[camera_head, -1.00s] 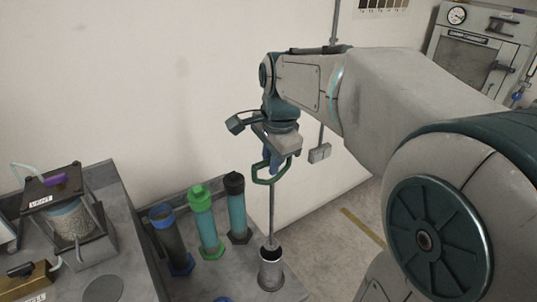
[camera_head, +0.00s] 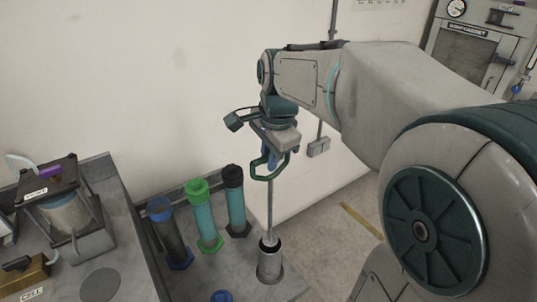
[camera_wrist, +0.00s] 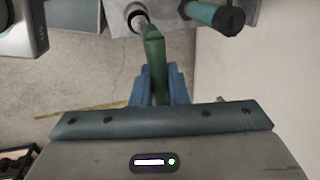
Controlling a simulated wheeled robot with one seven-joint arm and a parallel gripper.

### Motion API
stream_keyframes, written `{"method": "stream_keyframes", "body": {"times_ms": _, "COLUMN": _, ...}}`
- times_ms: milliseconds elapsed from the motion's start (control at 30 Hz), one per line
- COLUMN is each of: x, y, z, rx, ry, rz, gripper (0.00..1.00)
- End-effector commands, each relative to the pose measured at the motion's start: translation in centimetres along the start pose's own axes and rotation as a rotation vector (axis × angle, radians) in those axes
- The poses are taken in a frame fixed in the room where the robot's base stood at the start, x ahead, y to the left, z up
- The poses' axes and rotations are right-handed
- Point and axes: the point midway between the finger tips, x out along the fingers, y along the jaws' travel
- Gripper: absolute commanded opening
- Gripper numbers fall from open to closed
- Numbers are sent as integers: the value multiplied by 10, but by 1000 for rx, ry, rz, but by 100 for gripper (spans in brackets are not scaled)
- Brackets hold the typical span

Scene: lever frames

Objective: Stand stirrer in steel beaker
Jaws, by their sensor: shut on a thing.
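The stirrer (camera_head: 270,205) is a thin steel rod with a green loop handle, held upright below my gripper (camera_head: 268,160). My gripper is shut on the green handle, which also shows between the blue fingers in the wrist view (camera_wrist: 155,85). The steel beaker (camera_head: 269,268) is a narrow metal cylinder on the grey bench. The rod's lower end is at the beaker's dark mouth and appears to be inside it; its depth is hidden. In the wrist view the beaker's rim (camera_wrist: 138,20) shows beyond the handle.
Three capped cylinders, blue (camera_head: 167,235), green (camera_head: 205,218) and black (camera_head: 235,205), stand left of the beaker. A blue-topped item (camera_head: 222,296) is at the bottom edge. A caged apparatus (camera_head: 65,208) stands on the left bench. The floor lies to the right.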

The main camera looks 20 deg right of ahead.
Motion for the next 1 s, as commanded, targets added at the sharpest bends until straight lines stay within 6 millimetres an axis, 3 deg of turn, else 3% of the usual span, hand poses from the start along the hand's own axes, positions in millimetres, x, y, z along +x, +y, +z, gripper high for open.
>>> {"method": "stream_keyframes", "body": {"times_ms": 433, "x": 4, "y": 1, "z": 0, "rx": 0, "ry": 0, "rz": 0, "gripper": 0}}
{"method": "stream_keyframes", "body": {"times_ms": 1000, "x": 43, "y": 8, "z": 0, "rx": 1, "ry": 0, "rz": 0, "gripper": 0}}
